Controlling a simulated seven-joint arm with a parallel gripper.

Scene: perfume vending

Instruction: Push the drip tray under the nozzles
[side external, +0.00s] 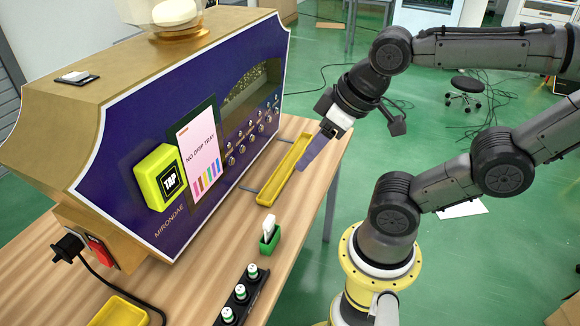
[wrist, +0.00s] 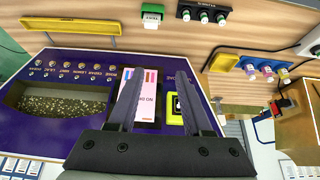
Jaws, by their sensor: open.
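The drip tray (side external: 268,198) is a long, shallow yellow tray on the wooden table, a little out in front of the purple machine (side external: 110,145). It also shows at the upper left of the wrist view (wrist: 70,42). The nozzles (side external: 250,131) form a row low on the machine's front, with thin metal rails between machine and tray. The machine's screen (side external: 200,142) reads "NO DRIP TRAY". My gripper (side external: 303,167) is open and empty at the tray's outer side, away from the machine; I cannot tell whether it touches. In the wrist view its two fingers (wrist: 157,80) are spread apart.
A yellow TAP button (side external: 160,178) juts from the machine. A black cord runs at lower left.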

